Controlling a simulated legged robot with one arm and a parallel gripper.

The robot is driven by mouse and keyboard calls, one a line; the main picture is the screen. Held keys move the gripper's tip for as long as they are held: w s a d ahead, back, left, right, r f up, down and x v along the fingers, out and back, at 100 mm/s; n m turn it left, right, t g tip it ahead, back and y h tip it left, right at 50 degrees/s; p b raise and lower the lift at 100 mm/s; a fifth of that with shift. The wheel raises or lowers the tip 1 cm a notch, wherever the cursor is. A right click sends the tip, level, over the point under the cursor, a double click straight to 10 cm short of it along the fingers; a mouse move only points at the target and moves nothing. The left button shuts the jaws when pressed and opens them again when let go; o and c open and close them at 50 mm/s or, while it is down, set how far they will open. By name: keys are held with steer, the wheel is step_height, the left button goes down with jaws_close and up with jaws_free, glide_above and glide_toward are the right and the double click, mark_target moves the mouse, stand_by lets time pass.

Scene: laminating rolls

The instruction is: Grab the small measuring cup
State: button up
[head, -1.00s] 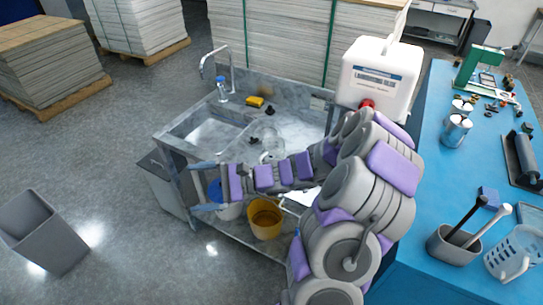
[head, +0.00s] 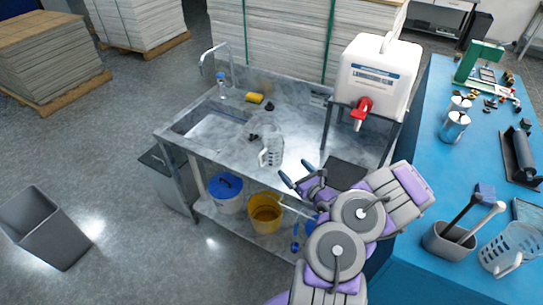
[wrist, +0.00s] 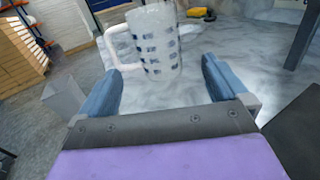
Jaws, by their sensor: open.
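The small measuring cup (head: 271,151) is clear, with printed marks and a handle. It stands upright on the sink counter (head: 220,163), close to its front edge. My gripper (head: 294,172) is open and empty, to the right of the cup and nearer the front, apart from it. In the wrist view the cup (wrist: 155,45) shows beyond the open fingers (wrist: 162,68), its handle to the left.
A white water container (head: 375,75) with a red tap stands right of the sink on a metal frame. A yellow sponge (head: 254,98) and faucet (head: 215,65) are at the back. Buckets sit below the counter.

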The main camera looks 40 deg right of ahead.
mark_target(280, 155)
steer(key=w, duration=0.3)
steer(key=w+b, duration=0.1)
steer(key=w, duration=0.2)
steer(key=w+b, duration=0.1)
steer(key=w, duration=0.2)
steer(key=shift+w+d, duration=0.1)
steer(key=shift+d, duration=0.2)
steer(key=w+b, duration=0.1)
steer(key=w, duration=0.3)
steer(key=shift+f, duration=0.1)
steer(key=shift+w, duration=0.65)
steer(key=shift+c, duration=0.3)
steer(key=c, duration=0.7)
steer(key=shift+r, duration=0.25)
